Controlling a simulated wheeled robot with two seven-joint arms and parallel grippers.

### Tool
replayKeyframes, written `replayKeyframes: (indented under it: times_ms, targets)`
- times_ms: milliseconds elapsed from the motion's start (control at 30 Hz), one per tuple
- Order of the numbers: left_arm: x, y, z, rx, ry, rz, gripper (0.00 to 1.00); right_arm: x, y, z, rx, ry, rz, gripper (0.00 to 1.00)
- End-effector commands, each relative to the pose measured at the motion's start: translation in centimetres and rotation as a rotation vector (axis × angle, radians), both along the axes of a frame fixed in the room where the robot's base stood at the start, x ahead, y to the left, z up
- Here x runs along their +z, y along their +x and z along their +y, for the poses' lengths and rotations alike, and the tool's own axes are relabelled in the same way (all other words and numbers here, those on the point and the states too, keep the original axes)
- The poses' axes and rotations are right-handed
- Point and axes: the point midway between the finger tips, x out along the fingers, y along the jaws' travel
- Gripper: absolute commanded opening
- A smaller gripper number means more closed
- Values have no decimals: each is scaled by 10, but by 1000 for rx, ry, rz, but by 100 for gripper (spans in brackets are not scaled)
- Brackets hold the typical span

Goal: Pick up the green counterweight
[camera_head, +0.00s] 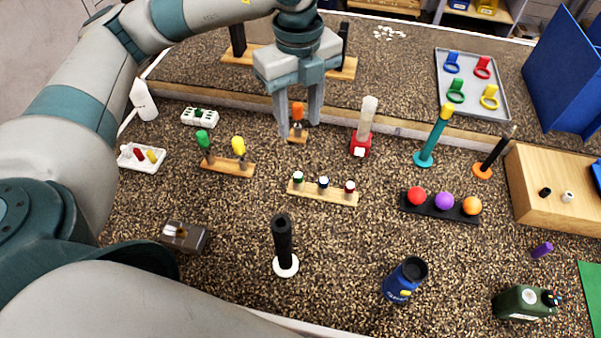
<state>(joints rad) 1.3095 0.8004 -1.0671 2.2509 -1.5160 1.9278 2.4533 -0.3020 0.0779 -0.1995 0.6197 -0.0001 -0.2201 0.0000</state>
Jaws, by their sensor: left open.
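A small silver cylinder with a green top (298,177) stands at the left end of a light wooden rack (325,195) in the middle of the bench; it looks like the green counterweight. Similar cylinders with a blue top (323,182) and a red top (349,187) stand to its right. My left gripper (299,118) is open and points down, behind the rack. Between its fingers in the picture is an orange-handled tool (298,113) on a small wooden block; I cannot tell whether they touch. My right gripper is not in view.
Green-handled (203,138) and yellow-handled (239,146) tools stand left of the rack. A red-based clear tube (363,130) stands behind it. A black grip on a white base (284,250) stands in front. A black ball holder (425,208) lies to the right.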

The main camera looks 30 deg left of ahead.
Motion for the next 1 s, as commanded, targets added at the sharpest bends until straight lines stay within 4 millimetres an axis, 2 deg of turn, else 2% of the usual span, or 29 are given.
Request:
replayKeyframes:
  times_ms: [233, 367, 800, 1000]
  targets:
    - [-3, 0, 0, 0, 0, 1, 41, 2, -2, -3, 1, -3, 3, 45]
    - [-14, -1, 0, 0, 1, 4, 41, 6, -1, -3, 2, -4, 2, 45]
    - [-87, -1, 1, 1, 2, 5, 41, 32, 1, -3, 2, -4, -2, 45]
    - [-114, 0, 1, 0, 1, 3, 41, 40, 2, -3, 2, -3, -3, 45]
